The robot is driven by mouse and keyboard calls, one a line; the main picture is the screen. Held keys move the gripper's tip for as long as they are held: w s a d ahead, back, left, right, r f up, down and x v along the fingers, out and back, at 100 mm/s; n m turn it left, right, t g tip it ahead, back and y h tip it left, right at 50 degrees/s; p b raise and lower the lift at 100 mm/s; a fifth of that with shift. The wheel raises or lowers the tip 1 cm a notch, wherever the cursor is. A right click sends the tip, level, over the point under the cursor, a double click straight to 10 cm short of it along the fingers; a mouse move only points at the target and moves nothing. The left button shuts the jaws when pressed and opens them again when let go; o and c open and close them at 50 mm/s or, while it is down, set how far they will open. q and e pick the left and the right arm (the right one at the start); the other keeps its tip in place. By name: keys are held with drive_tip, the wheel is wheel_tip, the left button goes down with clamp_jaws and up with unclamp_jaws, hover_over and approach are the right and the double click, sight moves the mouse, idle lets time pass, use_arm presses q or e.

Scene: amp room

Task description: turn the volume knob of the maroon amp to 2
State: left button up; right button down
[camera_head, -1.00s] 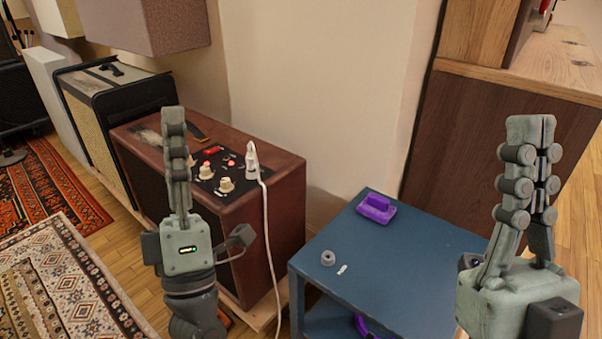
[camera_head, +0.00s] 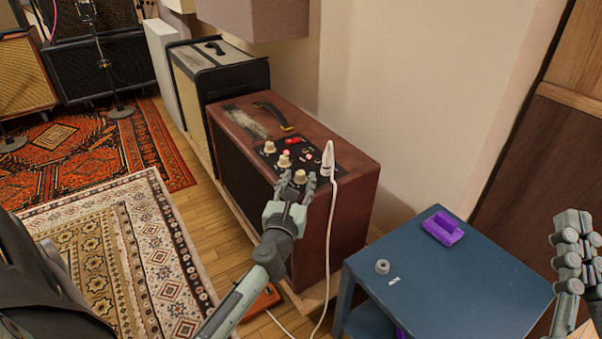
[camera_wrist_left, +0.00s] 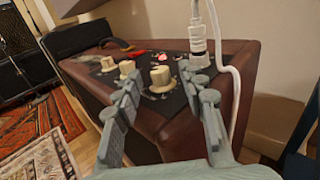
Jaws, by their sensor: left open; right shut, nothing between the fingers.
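The maroon amp (camera_head: 345,160) stands against the wall, with a black control panel on its top carrying cream knobs. In the head view these are a back knob (camera_head: 269,146), a middle knob (camera_head: 284,161) and a front knob (camera_head: 300,177). My left gripper (camera_head: 296,182) is open at the panel's front edge. In the left wrist view its fingers (camera_wrist_left: 165,92) stand on either side of the nearest cream knob (camera_wrist_left: 160,78), with no clear contact. Knob labels and settings are too small to read. My right gripper (camera_head: 573,222) is shut and empty at the right edge.
A white plug (camera_head: 328,158) with a cable stands upright in the panel beside the knobs. A blue table (camera_head: 450,280) with a purple object (camera_head: 442,228) and a grey ring (camera_head: 382,267) is to the right. A cream-fronted amp (camera_head: 222,75) stands behind.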

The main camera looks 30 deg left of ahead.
use_arm(q)
drive_tip(key=shift+x, duration=1.45)
clamp_jaws()
